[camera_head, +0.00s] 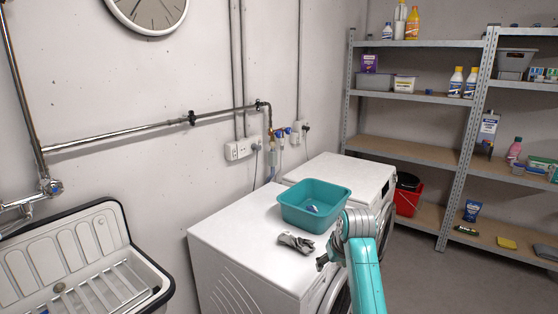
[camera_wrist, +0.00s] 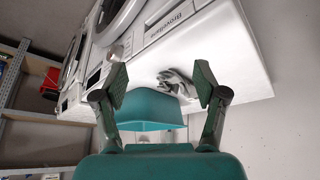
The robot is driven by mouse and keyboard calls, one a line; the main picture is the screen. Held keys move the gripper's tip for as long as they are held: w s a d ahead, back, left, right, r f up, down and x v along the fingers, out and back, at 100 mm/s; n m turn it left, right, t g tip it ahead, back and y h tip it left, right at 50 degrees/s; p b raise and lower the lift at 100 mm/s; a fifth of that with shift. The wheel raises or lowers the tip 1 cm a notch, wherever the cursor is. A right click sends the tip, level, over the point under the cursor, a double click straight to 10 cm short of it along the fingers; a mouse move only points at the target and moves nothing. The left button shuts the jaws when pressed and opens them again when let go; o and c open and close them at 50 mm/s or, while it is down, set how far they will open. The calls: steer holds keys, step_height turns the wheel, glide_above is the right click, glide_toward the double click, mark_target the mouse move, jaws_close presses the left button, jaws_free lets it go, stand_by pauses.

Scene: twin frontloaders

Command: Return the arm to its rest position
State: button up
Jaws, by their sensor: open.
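My arm is the teal and grey one at the lower right of the head view. My gripper (camera_head: 322,263) is beside the front edge of the near washing machine (camera_head: 236,240). In the wrist view my gripper (camera_wrist: 160,85) is open, its two fingers wide apart with nothing between the tips. A teal basin (camera_head: 315,204) stands on the machine tops with a small blue and white item inside. It also shows in the wrist view (camera_wrist: 150,108), beyond the fingers. A grey crumpled cloth or glove (camera_head: 296,242) lies on the near machine, close to my gripper.
A second white machine (camera_head: 343,172) stands beside the first. Metal shelves (camera_head: 412,150) with bottles and boxes line the right side. A red bucket (camera_head: 408,200) sits low there. A white sink (camera_head: 88,262) is at the left. The floor (camera_head: 420,275) at the lower right is clear.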

steer(key=s+f+t, duration=0.1)
steer(key=s+f, duration=0.4)
steer(key=f, duration=0.4)
steer(key=s+f+t, duration=0.1)
steer(key=s+f, duration=0.4)
steer(key=f, duration=0.4)
steer(key=s+d+f+m+t, duration=0.1)
steer(key=s+f, duration=0.4)
steer(key=s, duration=0.4)
steer(key=s+d+f+t, duration=0.1)
steer(key=s+f, duration=0.3)
steer(key=s, duration=0.5)
steer(key=s+r+t, duration=0.2)
steer(key=s, duration=0.9)
steer(key=s+r+t, duration=0.1)
steer(key=s+r, duration=0.1)
steer(key=s, duration=0.8)
steer(key=s+r+m+t+h, duration=0.1)
steer(key=s+r+t, duration=0.1)
steer(key=s+r, duration=1.2)
steer(key=shift+s+d+r+t, duration=0.3)
steer(key=shift+d+r, duration=0.1)
steer(key=shift+r, duration=0.3)
